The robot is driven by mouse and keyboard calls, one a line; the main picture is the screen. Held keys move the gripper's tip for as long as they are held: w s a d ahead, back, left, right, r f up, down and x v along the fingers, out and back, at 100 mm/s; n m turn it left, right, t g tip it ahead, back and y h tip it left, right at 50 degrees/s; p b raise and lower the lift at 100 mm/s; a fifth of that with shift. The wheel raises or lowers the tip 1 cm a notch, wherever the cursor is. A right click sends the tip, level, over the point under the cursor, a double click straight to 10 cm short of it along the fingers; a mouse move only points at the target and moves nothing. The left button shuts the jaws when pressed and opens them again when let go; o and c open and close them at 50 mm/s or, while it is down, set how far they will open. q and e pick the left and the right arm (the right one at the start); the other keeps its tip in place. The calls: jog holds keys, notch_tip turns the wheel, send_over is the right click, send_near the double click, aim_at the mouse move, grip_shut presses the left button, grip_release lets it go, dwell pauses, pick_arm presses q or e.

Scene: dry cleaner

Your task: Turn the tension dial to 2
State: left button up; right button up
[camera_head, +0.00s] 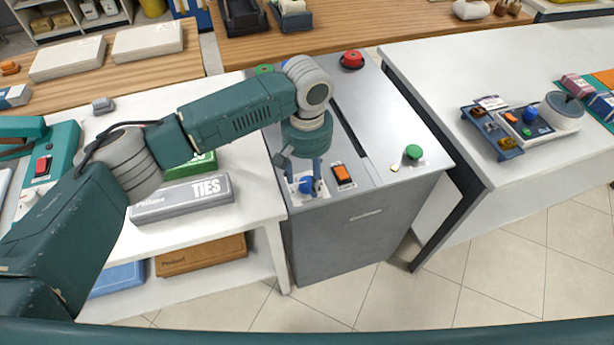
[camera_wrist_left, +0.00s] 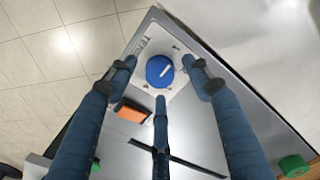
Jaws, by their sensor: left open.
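The tension dial is a round blue knob (camera_head: 306,186) with a white pointer line, on a white plate at the front left of the grey machine (camera_head: 365,215). In the left wrist view the dial (camera_wrist_left: 159,70) sits near the top middle; a "1" and part of a label show on its plate, but I cannot see a 2. My left gripper (camera_head: 304,177) points down over the dial. Its blue fingers (camera_wrist_left: 160,74) are open and spread around the knob; I cannot tell whether they touch it. My right gripper is out of view.
An orange rocker switch (camera_head: 343,174) is right beside the dial. A green button (camera_head: 414,152) and a red knob (camera_head: 351,60) are on the machine top. A grey TIES box (camera_head: 180,199) lies on the white table at left. A white counter (camera_head: 440,75) stands at right.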

pick_arm(q)
jog(key=shift+f, duration=0.65)
jog(key=c, duration=1.2)
jog(key=shift+o, duration=0.2)
jog(key=shift+r, duration=0.1)
